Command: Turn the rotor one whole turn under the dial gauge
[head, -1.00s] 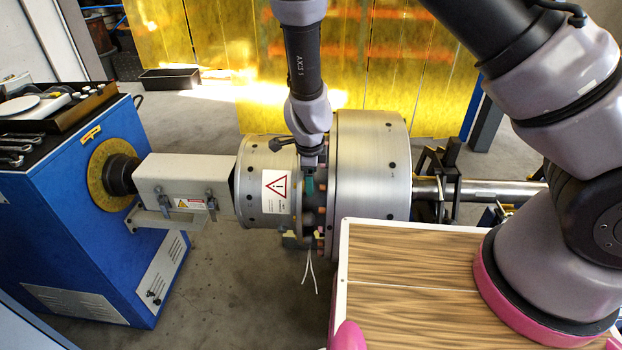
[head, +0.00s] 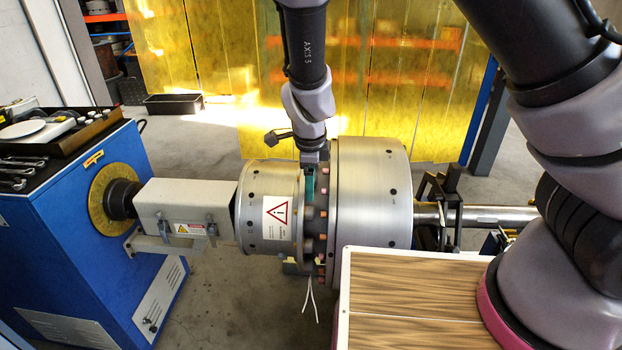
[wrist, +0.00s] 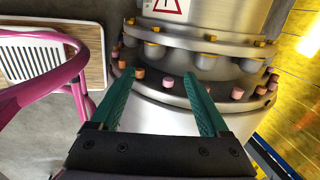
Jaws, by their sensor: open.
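The rotor is a large steel drum (head: 372,195) with a bolted flange (head: 320,225), lying level between a blue machine and a shaft. A narrower steel cylinder (head: 268,225) with a red warning triangle is on its left. My gripper (wrist: 158,78) is open, its two teal fingers apart and empty. In the wrist view the fingers point at the flange, which carries a ring of copper-coloured bolt ends (wrist: 167,81). In the head view the fingers reach down at the flange's upper side; I cannot tell whether they touch it. I cannot make out the dial gauge.
The blue machine (head: 90,235) with a tool tray stands at left. A black stand (head: 438,205) carries the shaft (head: 500,215). Yellow curtains (head: 370,80) hang behind. Thin white wires (head: 311,302) hang below the flange.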

